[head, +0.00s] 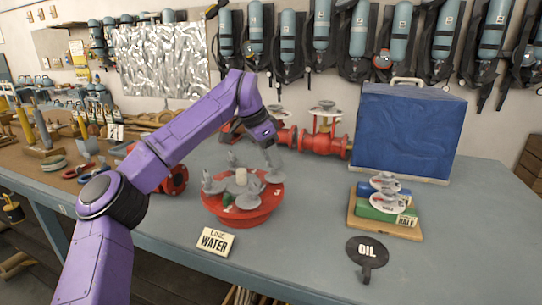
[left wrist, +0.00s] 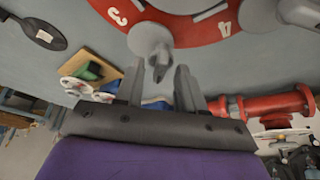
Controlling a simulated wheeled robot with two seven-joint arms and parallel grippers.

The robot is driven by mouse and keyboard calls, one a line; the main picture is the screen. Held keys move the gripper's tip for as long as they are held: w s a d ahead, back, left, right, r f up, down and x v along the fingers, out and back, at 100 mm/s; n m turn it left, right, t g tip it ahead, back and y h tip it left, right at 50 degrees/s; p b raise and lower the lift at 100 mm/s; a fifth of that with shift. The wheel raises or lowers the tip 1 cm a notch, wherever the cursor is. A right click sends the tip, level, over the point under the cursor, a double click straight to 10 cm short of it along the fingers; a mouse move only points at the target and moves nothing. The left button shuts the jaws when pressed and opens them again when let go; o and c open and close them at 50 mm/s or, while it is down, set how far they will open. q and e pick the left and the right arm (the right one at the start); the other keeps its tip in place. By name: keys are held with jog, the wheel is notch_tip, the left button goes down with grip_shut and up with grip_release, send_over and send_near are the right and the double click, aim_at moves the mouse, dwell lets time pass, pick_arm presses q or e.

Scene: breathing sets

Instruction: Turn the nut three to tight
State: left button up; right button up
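The round red flange (head: 240,212) sits on the grey bench, with several grey wing-like nuts around a pale central post. In the left wrist view its red rim (left wrist: 190,30) bears a white 3 and 4. Another grey nut (left wrist: 300,12) is by the 4, cut off by the frame edge. My left gripper (head: 268,148) is over the flange's far right side. Its fingers (left wrist: 158,90) are apart and empty, the nut just beyond their tips. My right gripper is not in view.
A red pipe with a valve (head: 318,143) lies behind the flange. A blue case (head: 408,130) stands at back right. A board with green and white items (head: 385,222), an OIL paddle (head: 367,256) and a WATER card (head: 215,241) are nearby.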

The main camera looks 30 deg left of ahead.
pick_arm(q)
grip_shut()
jog(key=shift+m, duration=0.5)
jog(key=shift+a+r+m+g+h+p, duration=0.1)
jog(key=shift+r+m+g+h+p, duration=0.1)
jog(key=shift+m+g+h+p, duration=0.6)
jog(key=shift+w+m+p, duration=0.1)
jog(key=shift+m+p, duration=0.45)
jog(key=shift+m, duration=0.55)
jog(key=m+g+p, duration=0.1)
jog(key=m+p, duration=0.2)
jog(key=p, duration=0.2)
jog(key=m+g+p, duration=0.1)
jog(key=m+p, duration=0.3)
jog(key=p, duration=0.1)
jog(key=m+g+p, duration=0.2)
jog(key=m+p, duration=0.2)
jog(key=p, duration=0.1)
jog(key=shift+w+r, duration=0.15)
jog(key=shift+w, duration=0.15)
jog(key=shift+f+m+g+p, duration=0.3)
jog(key=shift+m+p, duration=0.7)
jog(key=shift+p, duration=0.4)
